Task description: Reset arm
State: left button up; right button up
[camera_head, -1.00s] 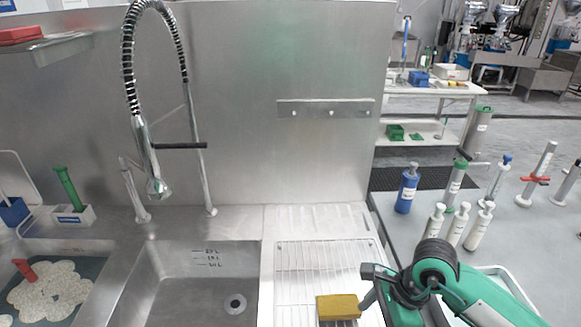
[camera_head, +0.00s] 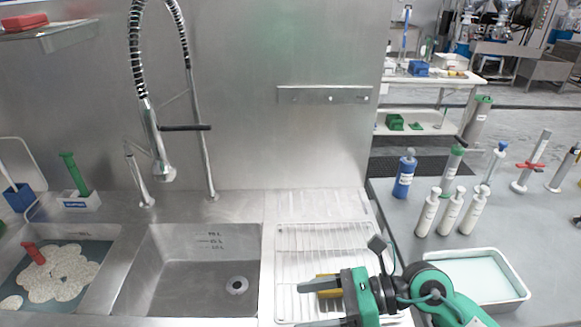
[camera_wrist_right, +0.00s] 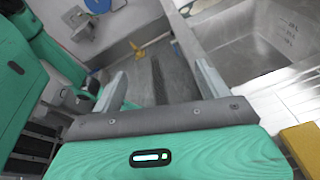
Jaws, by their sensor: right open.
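My right gripper (camera_head: 305,306) is at the bottom of the head view, over the front of the draining rack, with its fingers pointing left. Its jaws are open and nothing is held between them. In the right wrist view its two fingers (camera_wrist_right: 160,86) stand wide apart with floor visible beyond. A yellow sponge (camera_head: 328,295) lies on the rack, partly hidden behind the upper finger. The sponge also shows at the right edge of the wrist view (camera_wrist_right: 303,146), outside the jaws. My left gripper is not in view.
The draining rack (camera_head: 318,240) lies between the empty sink (camera_head: 200,265) and the grey table. A tall spring faucet (camera_head: 150,125) rises behind the sink.

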notch_tip(320, 180, up, 6)
jog(key=m+t+y, duration=0.3)
jog(key=m+y, duration=0.1)
jog(key=m, duration=0.1)
jog(key=w+d+r+m+t+h, duration=0.2)
jog(key=w+d+m+t, duration=0.2)
jog(key=m+t, duration=0.45)
jog(key=w+d+r+m+t+h, duration=0.2)
jog(key=w+d+m+t, duration=0.1)
jog(key=m+t, duration=0.55)
jog(key=d+f+m+g+h, duration=0.3)
jog(key=d+f+m+h, duration=0.9)
jog(key=f+m+h, duration=0.6)
jog(key=s+f+m+g+y, duration=0.2)
jog(key=s+f+m+g, duration=0.4)
jog(key=s, duration=0.4)
jog(key=s+f+m+g+y, duration=0.1)
jog(key=s+f+m+g, duration=0.2)
jog(key=s+f+g, duration=0.5)
notch_tip(320, 180, down, 32)
jog(key=s, duration=0.2)
jog(key=s+d+f+g, duration=0.1)
jog(key=s+f, duration=0.8)
jog(key=s+d+f, duration=0.2)
jog(key=s+f, duration=0.7)
jog(key=shift+s+d+f+n+g, duration=0.15)
jog(key=shift+s+d+n+g, duration=0.15)
jog(key=shift+g, duration=0.1)
